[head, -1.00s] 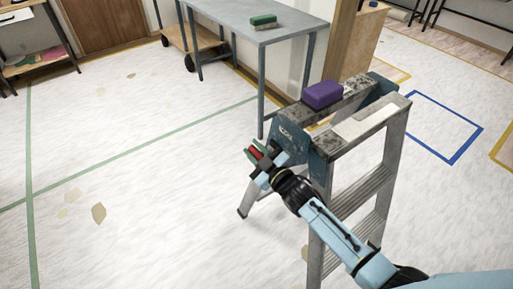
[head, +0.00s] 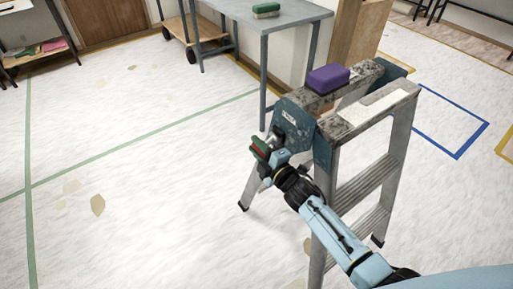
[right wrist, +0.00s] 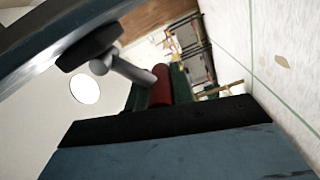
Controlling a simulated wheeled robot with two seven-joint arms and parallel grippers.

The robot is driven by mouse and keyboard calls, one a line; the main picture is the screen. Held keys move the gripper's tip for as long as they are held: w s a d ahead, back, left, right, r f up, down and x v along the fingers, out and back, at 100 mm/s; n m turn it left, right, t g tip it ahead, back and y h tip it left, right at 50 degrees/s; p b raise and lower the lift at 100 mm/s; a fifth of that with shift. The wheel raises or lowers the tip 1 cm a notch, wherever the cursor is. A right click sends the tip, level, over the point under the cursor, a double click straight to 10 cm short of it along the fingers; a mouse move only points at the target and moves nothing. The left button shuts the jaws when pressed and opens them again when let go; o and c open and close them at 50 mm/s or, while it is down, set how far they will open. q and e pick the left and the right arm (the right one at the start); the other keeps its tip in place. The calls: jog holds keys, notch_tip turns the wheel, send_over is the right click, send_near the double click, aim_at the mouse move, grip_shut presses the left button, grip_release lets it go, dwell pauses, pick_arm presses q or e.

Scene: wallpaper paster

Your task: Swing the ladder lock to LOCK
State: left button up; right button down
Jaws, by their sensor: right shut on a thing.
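The grey metal stepladder (head: 372,183) stands upright on the right, with a blue side plate (head: 296,128) at its top left. The lock lever is a short metal rod (right wrist: 130,70) with a red grip (right wrist: 160,86), running from a dark pivot (right wrist: 90,47) in the right wrist view. My right gripper (head: 260,149) is at the left of the side plate, shut on the lever's red grip. The gripper hides most of the lever in the head view. I cannot read any lock marking. My left gripper is out of view.
A purple block (head: 328,78) rests on the ladder's top. A grey table (head: 262,20) with a green and white block (head: 265,10) stands behind it. A wooden cart (head: 182,38) is beside the table. The floor to the left (head: 140,190) is clear.

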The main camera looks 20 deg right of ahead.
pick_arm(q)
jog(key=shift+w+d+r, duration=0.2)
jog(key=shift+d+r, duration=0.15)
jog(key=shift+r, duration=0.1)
pick_arm(e)
jog(key=shift+d+f+n, duration=0.2)
jog(key=shift+f+n, duration=0.1)
jog(key=shift+f, duration=0.15)
jog(key=c, duration=1.3)
grip_release()
jog(key=shift+d+r, duration=0.1)
jog(key=shift+r, duration=0.15)
